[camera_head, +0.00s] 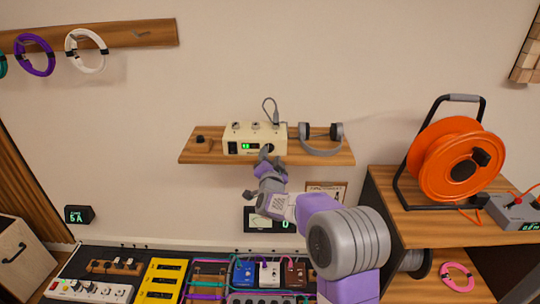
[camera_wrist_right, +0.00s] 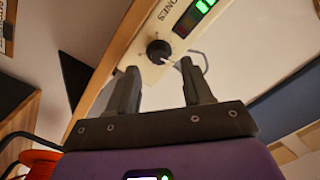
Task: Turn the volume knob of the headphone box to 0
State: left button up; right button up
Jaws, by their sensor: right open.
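The headphone box (camera_head: 250,133) is a cream box on the wooden wall shelf (camera_head: 225,158), with a green-lit display on its front. Its black volume knob (camera_wrist_right: 158,51) shows in the right wrist view, with a pale pointer mark. In the head view my right gripper (camera_head: 268,158) is at the right end of the box's front and covers that part. In the right wrist view the open right gripper (camera_wrist_right: 157,78) has its two dark fingertips just short of the knob, one towards each side, with nothing between them. My left gripper is not in view.
Grey headphones (camera_head: 322,140) stand on the shelf right of the box, and a small wooden block with a black knob (camera_head: 201,143) left of it. An orange cable reel (camera_head: 452,160) stands on the right cabinet. Pedals and cables fill the board (camera_head: 215,270) below.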

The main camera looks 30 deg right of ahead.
aim_at(270, 150)
jog(key=shift+x, duration=1.5)
jog(key=shift+c, duration=0.4)
grip_shut()
